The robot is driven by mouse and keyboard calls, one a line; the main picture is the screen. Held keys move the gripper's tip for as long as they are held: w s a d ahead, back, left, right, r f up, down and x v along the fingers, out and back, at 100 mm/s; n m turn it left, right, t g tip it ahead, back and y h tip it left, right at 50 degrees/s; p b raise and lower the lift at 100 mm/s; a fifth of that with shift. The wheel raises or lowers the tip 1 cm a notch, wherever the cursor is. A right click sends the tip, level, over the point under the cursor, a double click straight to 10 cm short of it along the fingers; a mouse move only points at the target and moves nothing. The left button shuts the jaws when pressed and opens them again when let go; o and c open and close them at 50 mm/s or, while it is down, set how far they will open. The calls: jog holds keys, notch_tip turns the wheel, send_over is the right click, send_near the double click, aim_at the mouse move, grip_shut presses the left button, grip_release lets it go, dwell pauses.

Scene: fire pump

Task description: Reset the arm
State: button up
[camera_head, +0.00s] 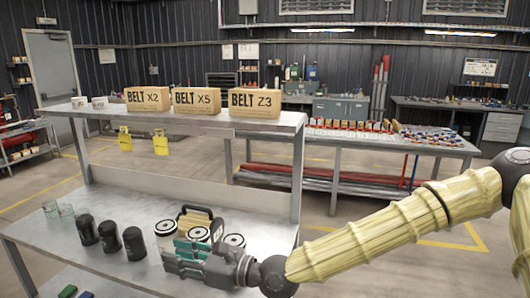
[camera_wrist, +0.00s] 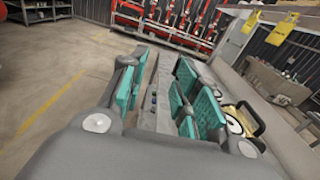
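My arm reaches in from the right in the head view, over the lower shelf (camera_head: 30,235) of a metal workbench. My gripper (camera_head: 172,252) is at its end, just above or in front of things on that shelf, with its fingers pointing left. In the wrist view, the teal-padded fingers of my gripper (camera_wrist: 158,92) stand apart. Nothing is held between them; grey surface and small dark items show through the gap. Whether the gripper touches anything on the shelf cannot be told.
Three black cylinders (camera_head: 109,237) stand left of my gripper, with glass jars (camera_head: 58,209) farther left. Round black-and-white parts (camera_head: 235,240) and a black-handled item (camera_head: 195,214) crowd close behind it. Belt boxes (camera_head: 197,101) stand on the upper shelf (camera_head: 215,122). Floor at right is clear.

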jog(key=s+d+f+n+g+h+b, duration=0.1)
jog(key=s+d+f+n+h+b, duration=0.2)
jog(key=f, duration=1.1)
jog(key=s+d+f+n+g+h, duration=0.1)
jog(key=s+d+f+n+h, duration=0.3)
jog(key=f, duration=0.9)
jog(key=s+d+f+n+g+h+b, duration=0.15)
jog(key=s+d+f, duration=0.4)
jog(key=f, duration=0.85)
jog(key=s+d+f+n+h+b, duration=0.1)
jog(key=s+d+f+n+h, duration=0.2)
jog(key=d, duration=0.6)
jog(key=s+d+f+n+g+h+b, duration=0.1)
jog(key=s+d+f+n+h+b, duration=0.1)
jog(key=s+d+f+n, duration=0.3)
jog(key=s+d+f+n+h+b, duration=0.1)
jog(key=s+d+f+n+h, duration=0.2)
jog(key=d, duration=1.1)
jog(key=s+f+n, duration=0.1)
jog(key=s+f, duration=0.2)
jog(key=f, duration=0.3)
jog(key=shift+s+d+h, duration=0.35)
jog(key=shift+d, duration=0.05)
jog(key=shift+o, duration=0.5)
jog(key=shift+g, duration=0.25)
